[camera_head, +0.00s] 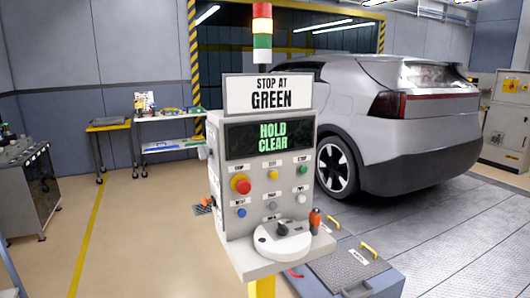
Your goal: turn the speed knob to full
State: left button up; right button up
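A control console (220,155) stands on a yellow post in the middle of the head view. On its front shelf is a round white dial plate (268,247) with a small dark knob (282,230) standing up from it. This looks like the speed knob. Small marks around it are too small to read, and its setting cannot be told. The console screen (270,137) reads "HOLD CLEAR" in green. A sign (269,94) above it reads "STOP AT GREEN". Neither of my grippers is in view.
A red mushroom button (242,185) and several small coloured buttons sit above the dial. An orange and dark object (315,220) is at the shelf's right edge. A stack light (262,32) rises on top. A silver car (420,120) stands behind right. Floor at left is mostly clear.

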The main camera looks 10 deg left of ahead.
aim_at(204, 152)
jog(key=i+j+z, duration=0.2)
jog(key=j+z, duration=0.3)
jog(key=i+j+z, duration=0.1)
jog(key=j+z, duration=0.25)
jog(key=z, duration=0.15)
jog(key=j+z, duration=1)
jog(key=k+l, duration=0.05)
